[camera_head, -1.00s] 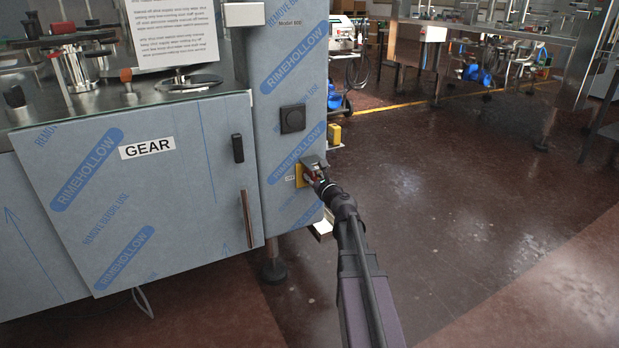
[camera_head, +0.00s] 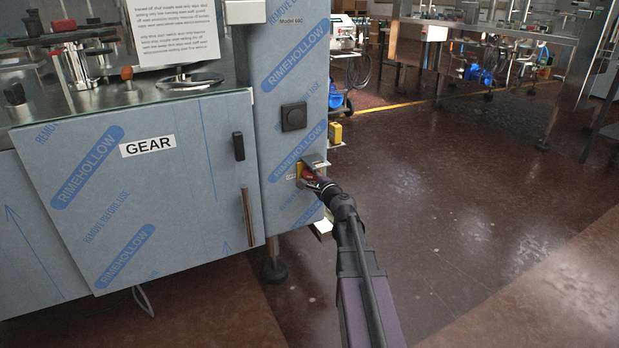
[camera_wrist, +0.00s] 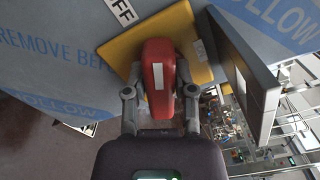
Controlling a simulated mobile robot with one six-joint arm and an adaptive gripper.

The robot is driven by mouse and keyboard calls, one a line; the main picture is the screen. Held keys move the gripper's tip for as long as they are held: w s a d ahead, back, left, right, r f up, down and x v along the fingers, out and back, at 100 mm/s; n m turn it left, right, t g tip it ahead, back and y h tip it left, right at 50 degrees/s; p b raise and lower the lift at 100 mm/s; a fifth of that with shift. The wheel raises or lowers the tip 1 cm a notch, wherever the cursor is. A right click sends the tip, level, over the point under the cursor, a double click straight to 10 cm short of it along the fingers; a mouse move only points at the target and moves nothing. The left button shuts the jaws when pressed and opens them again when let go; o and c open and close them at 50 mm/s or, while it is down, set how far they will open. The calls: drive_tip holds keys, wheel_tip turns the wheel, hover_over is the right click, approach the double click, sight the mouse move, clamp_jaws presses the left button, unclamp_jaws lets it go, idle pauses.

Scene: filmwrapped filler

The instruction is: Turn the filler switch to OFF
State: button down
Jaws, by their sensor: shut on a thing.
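The filler switch is a red handle on a yellow plate, low on the film-wrapped column of the machine. In the wrist view the red handle (camera_wrist: 158,66) sits between the fingers of my gripper (camera_wrist: 160,98), which is shut on it. A white stripe runs along the handle. The yellow plate (camera_wrist: 118,50) is behind it, and a white label (camera_wrist: 122,12) reading "FF" is partly cut off at the top. In the head view my gripper (camera_head: 312,177) is at the yellow plate (camera_head: 299,170) and covers most of the switch.
A grey metal panel (camera_wrist: 246,70) stands close to the right in the wrist view. Open floor (camera_head: 450,230) lies to the right.

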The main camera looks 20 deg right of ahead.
drive_tip(key=n, duration=0.5)
drive_tip(key=shift+w+f, duration=0.1)
drive_tip(key=shift+f, duration=0.05)
idle(0.4)
drive_tip(key=shift+c, duration=2.2)
unclamp_jaws()
drive_tip(key=s, duration=1.2)
drive_tip(key=shift+d, duration=0.15)
